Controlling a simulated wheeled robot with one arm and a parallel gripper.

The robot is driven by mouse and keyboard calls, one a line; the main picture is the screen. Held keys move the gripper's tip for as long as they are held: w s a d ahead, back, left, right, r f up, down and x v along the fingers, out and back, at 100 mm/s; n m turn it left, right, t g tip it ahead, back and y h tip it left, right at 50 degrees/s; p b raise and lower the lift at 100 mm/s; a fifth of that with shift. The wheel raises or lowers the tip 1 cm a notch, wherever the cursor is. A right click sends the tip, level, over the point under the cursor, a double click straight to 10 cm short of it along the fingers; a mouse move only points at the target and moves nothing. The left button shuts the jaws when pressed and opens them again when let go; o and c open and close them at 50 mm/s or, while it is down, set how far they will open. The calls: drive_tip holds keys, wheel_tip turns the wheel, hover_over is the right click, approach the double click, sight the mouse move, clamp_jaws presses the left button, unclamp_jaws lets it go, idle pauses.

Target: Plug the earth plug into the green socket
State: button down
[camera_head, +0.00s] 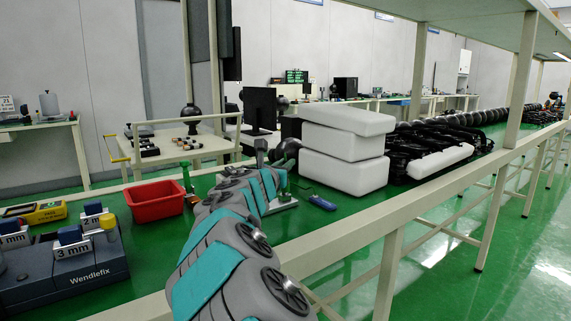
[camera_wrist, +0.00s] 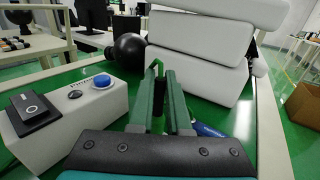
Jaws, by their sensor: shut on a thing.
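In the wrist view, my gripper (camera_wrist: 160,78) reaches forward low over the green bench top, with its two upright fingers close together. It is shut on a slim green piece (camera_wrist: 157,68) that shows at the fingertips; this may be the earth plug, but its shape is mostly hidden by the fingers. In the head view my grey and teal arm hides much of the area around the gripper. I cannot make out a green socket in either view.
A white box (camera_wrist: 62,128) with a black switch and blue button stands left of my gripper. White blocks (camera_head: 345,148) are stacked behind, beside a dark ball (camera_wrist: 130,52). A blue tool (camera_head: 322,202) lies to the right. A red bin (camera_head: 155,203) and Wendlefix block (camera_head: 88,270) stand left.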

drive_tip(key=shift+f, duration=0.55)
drive_tip(key=c, duration=0.8)
unclamp_jaws()
drive_tip(key=v, duration=0.8)
drive_tip(key=shift+b, duration=0.3)
